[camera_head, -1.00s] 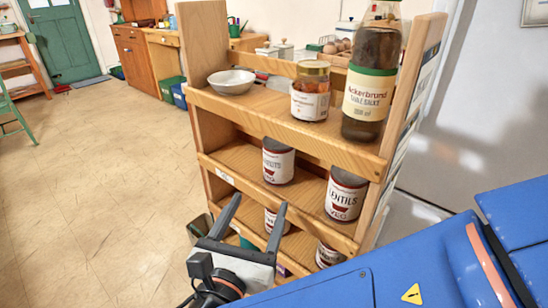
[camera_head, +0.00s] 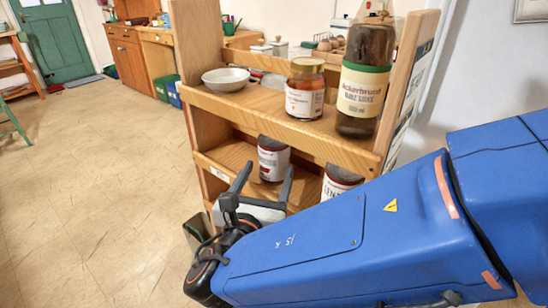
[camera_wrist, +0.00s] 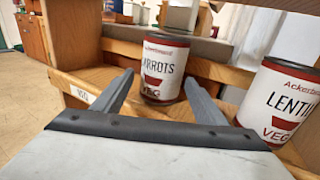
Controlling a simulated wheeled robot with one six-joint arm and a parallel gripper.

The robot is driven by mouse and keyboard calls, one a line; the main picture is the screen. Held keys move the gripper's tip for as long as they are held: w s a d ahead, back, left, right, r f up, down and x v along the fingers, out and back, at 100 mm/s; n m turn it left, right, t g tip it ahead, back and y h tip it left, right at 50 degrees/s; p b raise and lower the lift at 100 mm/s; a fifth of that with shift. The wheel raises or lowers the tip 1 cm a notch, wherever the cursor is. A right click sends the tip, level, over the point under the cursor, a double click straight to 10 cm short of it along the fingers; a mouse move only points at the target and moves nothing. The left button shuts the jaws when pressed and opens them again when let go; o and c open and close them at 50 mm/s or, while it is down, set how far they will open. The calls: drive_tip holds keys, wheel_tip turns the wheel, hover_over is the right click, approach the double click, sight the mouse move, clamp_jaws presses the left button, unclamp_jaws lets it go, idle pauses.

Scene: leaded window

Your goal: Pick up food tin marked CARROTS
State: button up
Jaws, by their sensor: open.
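The food tin marked CARROTS (camera_wrist: 163,70) stands upright on the middle shelf, white with dark red bands. Its label reads "ARROTS" and "VEG", with the first letter not clear. In the head view the tin (camera_head: 273,160) is near the shelf's left part. My gripper (camera_wrist: 156,88) is open and empty in the wrist view. Its two fingers point toward the tin, one to each side of its lower part in the picture; I cannot tell whether they reach around it. In the head view my gripper (camera_head: 268,180) is in front of the middle shelf.
A LENTILS tin (camera_wrist: 288,103) stands close on the right. Open floor (camera_head: 80,180) lies to the left.

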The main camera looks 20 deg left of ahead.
sight(270, 170)
drive_tip(key=w, duration=0.3)
drive_tip(key=shift+w+d+r, duration=0.1)
drive_tip(key=shift+w+r, duration=0.05)
drive_tip(key=shift+w, duration=0.95)
drive_tip(key=c, duration=1.2)
